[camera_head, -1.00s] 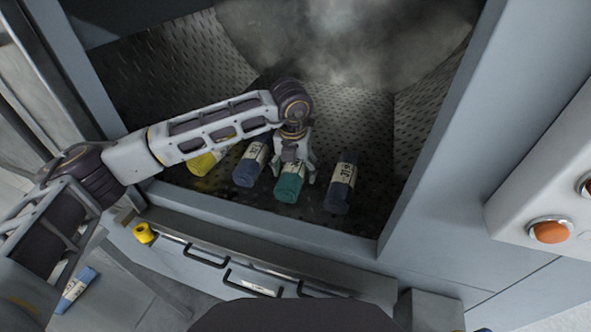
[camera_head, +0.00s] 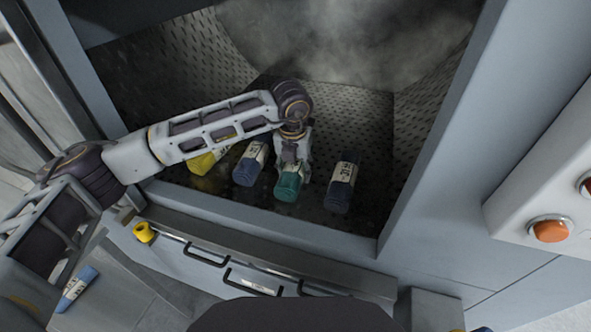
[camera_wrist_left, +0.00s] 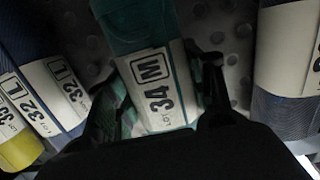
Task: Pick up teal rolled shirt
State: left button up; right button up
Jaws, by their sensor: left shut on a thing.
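The teal rolled shirt (camera_head: 288,187) lies on the dimpled metal floor of the washer, between two dark blue rolls. In the left wrist view the teal shirt (camera_wrist_left: 146,62) has a white label reading "34 M". My left gripper (camera_head: 292,164) comes down over the shirt from above and is shut on it, with fingers at both sides. In the left wrist view the gripper (camera_wrist_left: 160,110) hides the near end of the shirt. The shirt appears to rest on the floor still. My right gripper is not in view.
Blue rolls (camera_head: 250,163) and (camera_head: 341,182) lie close on either side. A yellow roll (camera_head: 207,160) is at the left. The washer's front sill (camera_head: 260,215) and right wall (camera_head: 440,130) bound the opening. Another blue roll (camera_head: 76,289) lies outside at lower left.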

pick_arm(q)
jog(key=shift+r, duration=0.6)
notch_tip(320, 180, up, 8)
jog(key=shift+f+b, duration=0.15)
jog(key=shift+b, duration=0.2)
jog(key=shift+r, duration=0.6)
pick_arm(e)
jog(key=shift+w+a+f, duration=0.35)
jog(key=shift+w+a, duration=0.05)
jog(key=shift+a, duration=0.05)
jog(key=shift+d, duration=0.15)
